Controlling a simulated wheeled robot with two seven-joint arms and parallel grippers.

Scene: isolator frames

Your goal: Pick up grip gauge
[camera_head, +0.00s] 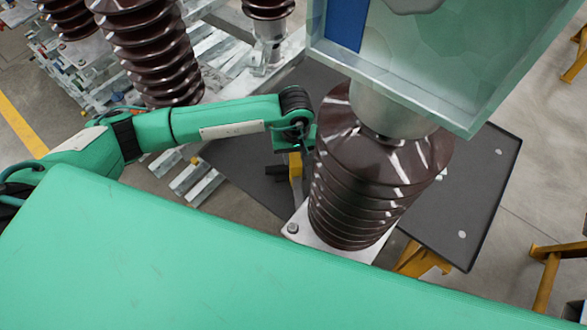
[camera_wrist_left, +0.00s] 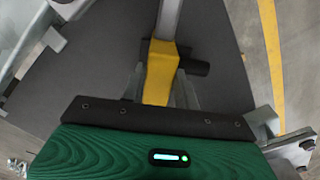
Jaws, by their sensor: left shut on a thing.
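The grip gauge, a yellow piece (camera_head: 295,164) with a dark grip beside it, shows just below my left wrist in the head view. In the left wrist view its yellow body (camera_wrist_left: 161,72) has a grey bar running up from it and a dark cylinder to its right. My left gripper (camera_wrist_left: 160,92) is shut on the yellow body, one finger on each side. In the head view the gripper (camera_head: 294,172) is partly hidden by the wrist and the brown insulator. I cannot tell whether the gauge is clear of the dark surface. My right gripper is not in view.
A ribbed brown insulator (camera_head: 375,170) on a pale base plate stands close right of my left gripper, under a pale green glassy box (camera_head: 480,60). A dark tabletop (camera_head: 470,190) lies beneath. More insulators (camera_head: 150,50) stand at back left.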

